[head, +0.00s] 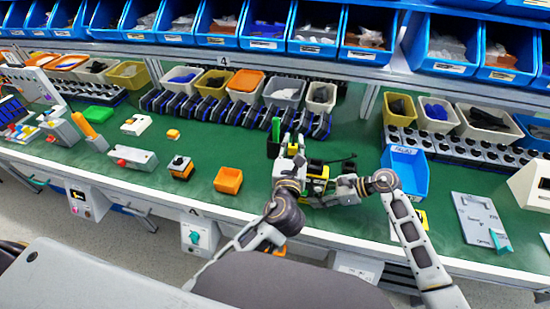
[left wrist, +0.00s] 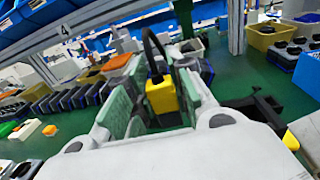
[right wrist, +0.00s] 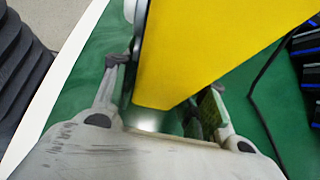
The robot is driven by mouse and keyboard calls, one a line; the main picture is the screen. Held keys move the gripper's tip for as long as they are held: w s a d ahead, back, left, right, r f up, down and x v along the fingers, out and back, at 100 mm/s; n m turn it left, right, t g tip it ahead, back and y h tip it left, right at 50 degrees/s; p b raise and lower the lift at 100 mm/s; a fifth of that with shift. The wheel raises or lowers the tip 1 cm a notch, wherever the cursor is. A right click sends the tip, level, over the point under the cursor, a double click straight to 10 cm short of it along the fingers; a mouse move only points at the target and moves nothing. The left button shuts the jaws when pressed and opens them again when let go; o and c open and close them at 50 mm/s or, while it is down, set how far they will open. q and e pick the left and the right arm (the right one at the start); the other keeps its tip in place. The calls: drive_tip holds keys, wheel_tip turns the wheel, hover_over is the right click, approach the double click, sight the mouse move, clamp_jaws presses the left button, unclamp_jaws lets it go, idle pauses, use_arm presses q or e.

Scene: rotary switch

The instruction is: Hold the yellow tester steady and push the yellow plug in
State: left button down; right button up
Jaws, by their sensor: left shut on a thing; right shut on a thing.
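The yellow tester (head: 318,171) sits at the front of the green bench in the head view, partly covered by my arms. Its broad yellow body (right wrist: 205,50) fills much of the right wrist view. My right gripper (head: 328,189) is shut on the tester, with a finger at each side. The yellow plug (left wrist: 161,95), with a black cable rising from its top, is between the green pads of my left gripper (left wrist: 153,105). My left gripper (head: 288,143) is shut on the plug, above and left of the tester. The plug's lower end and the socket are hidden.
A grey plate (head: 481,218) lies farther right. A row of black-and-blue holders (head: 232,112) runs behind. Green bench is clear between the orange bin and this row.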

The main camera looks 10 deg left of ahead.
use_arm(q)
drive_tip(key=s+d+r+m+h, duration=0.1)
drive_tip(key=d+r, duration=0.6)
drive_tip(key=r, duration=0.1)
drive_tip(key=shift+r, duration=0.15)
drive_tip(key=shift+d, duration=0.1)
drive_tip(key=shift+s+f, duration=0.1)
drive_tip(key=shift+f, duration=2.8)
drive_tip(key=shift+f, duration=1.65)
idle(0.9)
drive_tip(key=c, duration=1.2)
unclamp_jaws()
drive_tip(key=shift+r, duration=0.15)
drive_tip(key=shift+r, duration=4.85)
